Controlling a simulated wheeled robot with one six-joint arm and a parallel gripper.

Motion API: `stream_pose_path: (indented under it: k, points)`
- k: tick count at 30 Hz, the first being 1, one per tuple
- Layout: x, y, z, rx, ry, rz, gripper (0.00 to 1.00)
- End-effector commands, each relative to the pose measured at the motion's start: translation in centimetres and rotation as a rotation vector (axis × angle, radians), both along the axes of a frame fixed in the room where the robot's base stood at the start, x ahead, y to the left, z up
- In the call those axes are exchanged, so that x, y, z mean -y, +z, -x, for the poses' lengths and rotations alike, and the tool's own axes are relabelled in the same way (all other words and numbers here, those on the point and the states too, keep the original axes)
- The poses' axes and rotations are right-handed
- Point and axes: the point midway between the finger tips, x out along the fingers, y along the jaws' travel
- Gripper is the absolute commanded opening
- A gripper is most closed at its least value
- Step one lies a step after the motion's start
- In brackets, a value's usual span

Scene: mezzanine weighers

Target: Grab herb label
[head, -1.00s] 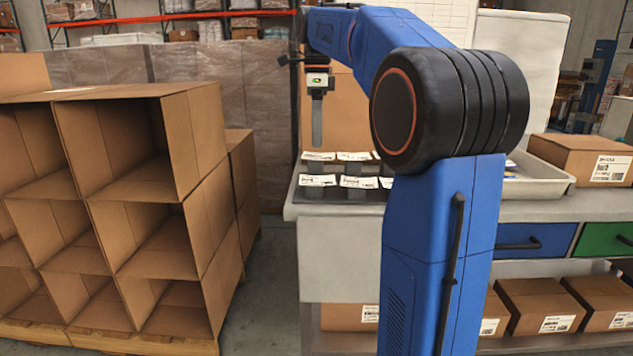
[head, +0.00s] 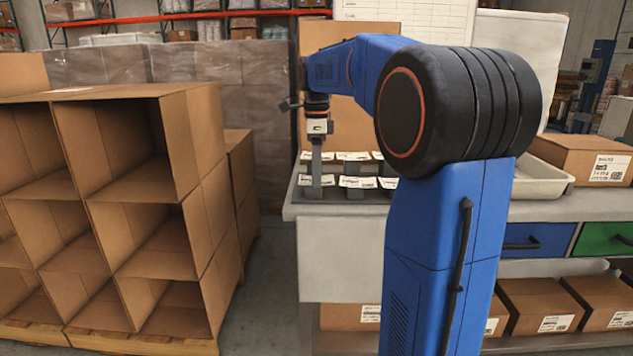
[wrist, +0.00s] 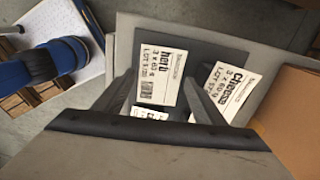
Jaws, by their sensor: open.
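The herb label (wrist: 161,75) is a white card with black print, lying between my gripper's fingers in the wrist view, on a dark grey holder. My gripper (wrist: 160,84) is open, one finger on each side of the card; I cannot tell if they touch it. In the head view my gripper (head: 315,192) points down over the front left of the label rows, partly covering the label there. That label's print is too small to read in the head view. The cheese label (wrist: 229,88) is tilted just right of my right finger.
Several other white labels (head: 357,182) stand in two rows on the grey counter (head: 465,207). Part of another label shows below the herb label in the wrist view. A cardboard box (wrist: 296,112) is close at right. Open cartons (head: 140,190) are stacked left of the counter.

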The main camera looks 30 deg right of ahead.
Motion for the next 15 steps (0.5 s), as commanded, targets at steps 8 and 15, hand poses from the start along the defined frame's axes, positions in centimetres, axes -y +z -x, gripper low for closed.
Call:
stream_pose_path:
  k: [8, 15]
  points:
    - [0.0, -0.06, 0.0, 0.0, 0.0, 0.0, 0.52]
    - [0.0, -0.05, 0.0, 0.0, 0.0, 0.0, 0.33]
